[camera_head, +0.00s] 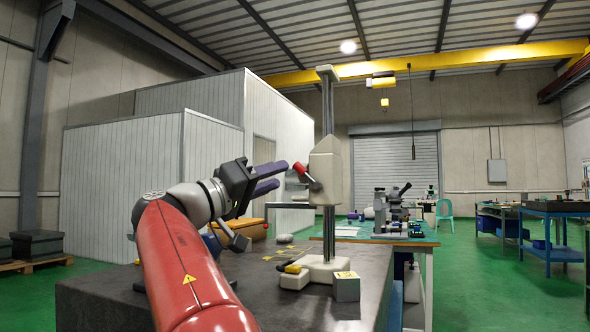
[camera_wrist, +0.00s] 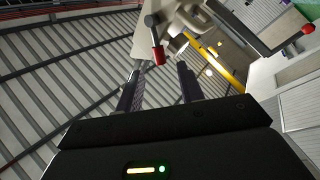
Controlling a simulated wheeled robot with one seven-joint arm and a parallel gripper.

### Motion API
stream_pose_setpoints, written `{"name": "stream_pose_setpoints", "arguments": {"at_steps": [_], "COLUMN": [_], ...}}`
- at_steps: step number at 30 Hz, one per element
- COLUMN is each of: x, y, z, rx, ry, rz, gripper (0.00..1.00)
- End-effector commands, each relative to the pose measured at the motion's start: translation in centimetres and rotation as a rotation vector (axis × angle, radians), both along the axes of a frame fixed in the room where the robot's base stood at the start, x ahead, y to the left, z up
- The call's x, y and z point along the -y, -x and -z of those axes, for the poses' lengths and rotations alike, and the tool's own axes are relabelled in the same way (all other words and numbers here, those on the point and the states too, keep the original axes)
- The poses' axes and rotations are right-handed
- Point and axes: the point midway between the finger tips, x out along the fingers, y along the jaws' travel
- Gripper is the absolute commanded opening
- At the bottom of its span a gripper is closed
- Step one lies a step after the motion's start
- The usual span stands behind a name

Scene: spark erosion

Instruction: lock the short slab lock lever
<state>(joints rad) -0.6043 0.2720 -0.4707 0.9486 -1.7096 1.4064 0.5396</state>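A grey stand with a dark column (camera_head: 328,100) carries a pale head block (camera_head: 326,165). A short lever with a red grip (camera_head: 300,168) sticks out from this block on the side facing my gripper; I take it as the lock lever. In the wrist view the red grip (camera_wrist: 158,56) hangs from a dark stem, just beyond and between my fingertips. My gripper (camera_head: 281,176) is open, its two purple fingers apart and pointing at the lever. In the wrist view my gripper (camera_wrist: 158,72) shows nothing held. I cannot tell whether the lever is locked.
The stand's pale base (camera_head: 322,267) rests on a dark table (camera_head: 240,290), with a yellow-and-black handle (camera_head: 291,268) and a small grey block (camera_head: 346,287) beside it. Another red knob (camera_wrist: 307,28) ends a dark bar in the wrist view. A microscope bench stands behind.

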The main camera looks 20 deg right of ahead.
Motion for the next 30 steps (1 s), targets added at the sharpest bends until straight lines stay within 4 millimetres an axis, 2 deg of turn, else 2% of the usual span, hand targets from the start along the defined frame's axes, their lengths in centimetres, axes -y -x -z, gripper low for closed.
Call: {"name": "stream_pose_setpoints", "arguments": {"at_steps": [3, 9, 19, 28, 30], "x": [2.0, 4.0, 4.4, 4.3, 4.4], "y": [-0.4, -1.0, -1.1, -1.1, -1.1], "z": [-0.9, -1.4, -1.4, -1.4, -1.4], "rx": [-0.001, -0.001, -0.001, -0.001, -0.001], "ry": [0.001, 0.001, 0.000, 0.000, 0.000], "rz": [0.004, 0.003, 0.000, 0.000, 0.000], "gripper": [0.38, 0.38, 0.38, 0.00, 0.00]}}
